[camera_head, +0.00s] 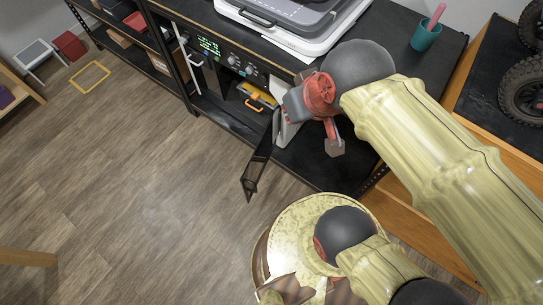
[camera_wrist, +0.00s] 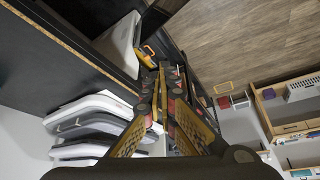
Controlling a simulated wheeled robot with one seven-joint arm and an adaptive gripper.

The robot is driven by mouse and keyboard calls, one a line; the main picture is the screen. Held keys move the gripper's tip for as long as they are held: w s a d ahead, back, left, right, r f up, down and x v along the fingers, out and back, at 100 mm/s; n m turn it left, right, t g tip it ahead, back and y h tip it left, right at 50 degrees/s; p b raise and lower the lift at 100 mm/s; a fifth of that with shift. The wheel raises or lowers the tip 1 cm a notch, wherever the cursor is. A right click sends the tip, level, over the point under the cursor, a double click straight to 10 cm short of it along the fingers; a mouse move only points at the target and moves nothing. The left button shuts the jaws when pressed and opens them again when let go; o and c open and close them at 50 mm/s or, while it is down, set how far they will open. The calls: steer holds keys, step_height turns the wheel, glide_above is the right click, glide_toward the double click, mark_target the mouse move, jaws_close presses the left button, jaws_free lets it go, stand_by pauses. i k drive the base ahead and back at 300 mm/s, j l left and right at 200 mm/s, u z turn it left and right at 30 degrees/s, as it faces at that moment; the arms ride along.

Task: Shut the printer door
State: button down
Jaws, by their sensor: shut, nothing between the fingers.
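The printer door (camera_head: 258,168) is a dark, glossy panel. In the head view it stands open, sticking out from the shelf over the floor. The printer (camera_head: 287,132) shows a pale side wall, and an orange handle (camera_head: 254,103) is visible in its dark front opening. The handle also shows in the wrist view (camera_wrist: 149,49). My gripper (camera_wrist: 172,68) is shut and empty, close to the printer front and the door. In the head view my wrist hides the fingertips, so I cannot tell whether they touch the door.
The black shelf top (camera_head: 402,68) above carries a grey and white machine (camera_head: 290,20) and a teal cup (camera_head: 425,36). A device with a green display (camera_head: 208,46) sits left of the printer. Wheels (camera_head: 525,85) lie at the right.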

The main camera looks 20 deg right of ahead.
mark_target(253, 171)
steer(key=k+j+z, duration=0.6)
steer(key=z, duration=0.15)
